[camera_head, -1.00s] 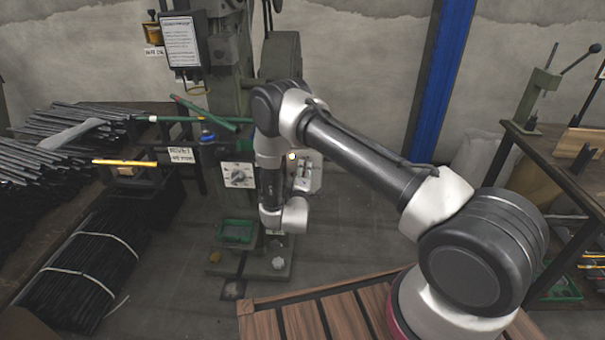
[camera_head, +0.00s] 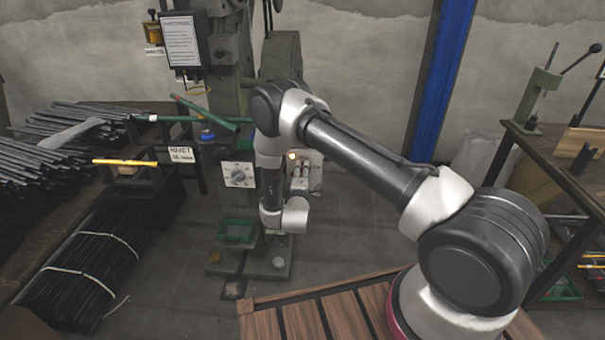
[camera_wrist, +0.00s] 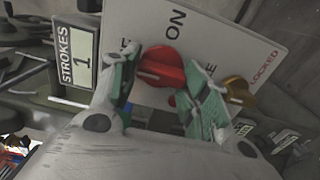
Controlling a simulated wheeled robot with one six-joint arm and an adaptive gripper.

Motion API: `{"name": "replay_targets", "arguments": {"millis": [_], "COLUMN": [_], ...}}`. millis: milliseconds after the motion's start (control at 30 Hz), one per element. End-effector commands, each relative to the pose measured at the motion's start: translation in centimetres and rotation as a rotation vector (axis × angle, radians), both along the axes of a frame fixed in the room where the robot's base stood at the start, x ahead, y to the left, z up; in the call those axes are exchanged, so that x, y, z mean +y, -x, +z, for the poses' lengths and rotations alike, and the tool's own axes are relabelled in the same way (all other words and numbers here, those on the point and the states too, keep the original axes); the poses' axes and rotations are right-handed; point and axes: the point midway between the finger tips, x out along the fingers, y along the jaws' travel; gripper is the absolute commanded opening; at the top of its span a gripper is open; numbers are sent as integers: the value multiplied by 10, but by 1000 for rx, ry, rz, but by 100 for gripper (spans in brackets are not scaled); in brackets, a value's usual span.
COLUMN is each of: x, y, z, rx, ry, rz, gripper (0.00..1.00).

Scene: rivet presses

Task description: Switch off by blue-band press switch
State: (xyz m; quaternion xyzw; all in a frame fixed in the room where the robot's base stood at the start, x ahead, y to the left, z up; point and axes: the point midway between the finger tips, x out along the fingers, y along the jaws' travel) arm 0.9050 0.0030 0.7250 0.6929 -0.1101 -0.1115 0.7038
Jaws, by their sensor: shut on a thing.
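In the wrist view, a red rotary knob (camera_wrist: 162,66) sits on a white switch plate (camera_wrist: 215,30) printed with ON and LOCKED. My gripper (camera_wrist: 163,88) has its green-padded fingers on either side of the red knob and is shut on it. The fingers partly hide the other lettering on the plate. In the head view, the green press (camera_head: 285,70) stands behind my arm, with a small blue part (camera_head: 207,135) on its left side. The gripper itself is hidden there.
A yellow-brown knob (camera_wrist: 238,90) sits just right of the fingers. A STROKES counter (camera_wrist: 80,55) reading 1 is at the left. In the head view, a dial box (camera_head: 238,174) and a light-coloured control panel (camera_head: 304,170) flank my forearm. Rod bundles fill the left bench.

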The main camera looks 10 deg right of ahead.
Motion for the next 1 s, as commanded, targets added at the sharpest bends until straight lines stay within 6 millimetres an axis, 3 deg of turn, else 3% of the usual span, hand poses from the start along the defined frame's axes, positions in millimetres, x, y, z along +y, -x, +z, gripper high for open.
{"name": "replay_targets", "arguments": {"millis": [67, 100, 200, 500, 633, 1000], "x": [1, 1, 1, 1, 4, 29], "y": [0, 0, 0, 1, 10, 84], "z": [-1, -1, -1, 0, -1, -1], "rx": [2, 2, 1, 1, 3, 3], "ry": [0, 0, 1, 0, 0, 1], "rz": [3, 3, 2, 1, 3, 5], "gripper": [22, 53, 68, 68, 68, 68]}}
